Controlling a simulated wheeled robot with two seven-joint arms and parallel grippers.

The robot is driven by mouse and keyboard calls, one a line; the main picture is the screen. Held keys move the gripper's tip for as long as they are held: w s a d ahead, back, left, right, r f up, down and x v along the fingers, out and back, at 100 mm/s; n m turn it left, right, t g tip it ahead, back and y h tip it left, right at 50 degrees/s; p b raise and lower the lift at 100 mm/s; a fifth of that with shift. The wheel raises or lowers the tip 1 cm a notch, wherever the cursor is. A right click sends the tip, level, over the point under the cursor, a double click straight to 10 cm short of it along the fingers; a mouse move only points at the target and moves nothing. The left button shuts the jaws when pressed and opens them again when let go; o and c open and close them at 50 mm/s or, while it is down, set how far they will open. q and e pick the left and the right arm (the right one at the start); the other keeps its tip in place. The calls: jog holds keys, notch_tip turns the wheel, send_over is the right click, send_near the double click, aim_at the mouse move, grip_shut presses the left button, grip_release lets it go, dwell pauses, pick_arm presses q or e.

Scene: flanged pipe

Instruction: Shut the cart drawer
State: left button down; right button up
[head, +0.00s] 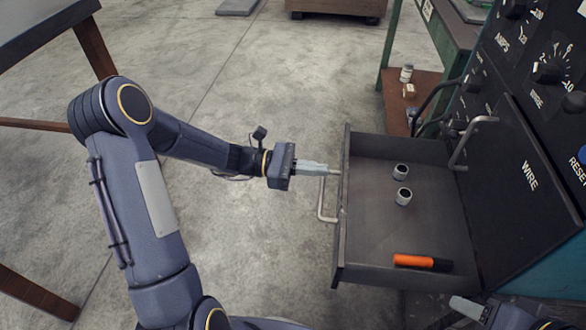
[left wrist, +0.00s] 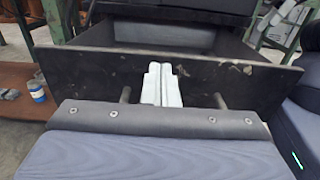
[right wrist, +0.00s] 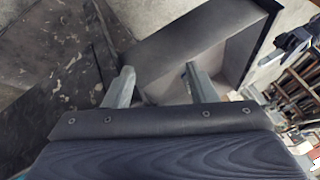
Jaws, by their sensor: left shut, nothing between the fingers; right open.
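The dark cart drawer (head: 415,225) stands pulled out from the cart (head: 530,170) in the head view. Its bar handle (head: 321,205) is on the front panel, facing left. My left gripper (head: 336,171) is shut and empty, with its fingertips at the outside of the front panel. In the left wrist view the closed fingers (left wrist: 162,75) point at the drawer front (left wrist: 90,75) between the two handle posts; contact is hard to tell. My right gripper (right wrist: 158,85) is open and empty, beside the drawer (right wrist: 200,45) in the right wrist view.
Two small metal cylinders (head: 401,171) (head: 403,196) and an orange-and-black tool (head: 422,262) lie in the drawer. A loop handle (head: 472,143) sticks out from the cart's panel above it. A green bench (head: 425,60) stands behind.

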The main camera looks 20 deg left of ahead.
aim_at(343, 172)
pick_arm(q)
jog(key=shift+w+d+b, duration=0.15)
jog(key=shift+d, duration=0.6)
jog(key=shift+w+d+b, duration=0.1)
jog(key=shift+d+b, duration=0.05)
jog(key=shift+d, duration=0.6)
jog(key=shift+d, duration=0.1)
jog(key=w+d, duration=0.2)
jog(key=d, duration=0.8)
jog(key=w+d, duration=0.2)
jog(key=d, duration=0.9)
jog(key=shift+w+d, duration=0.25)
jog(key=shift+d, duration=0.05)
jog(key=shift+a, duration=0.15)
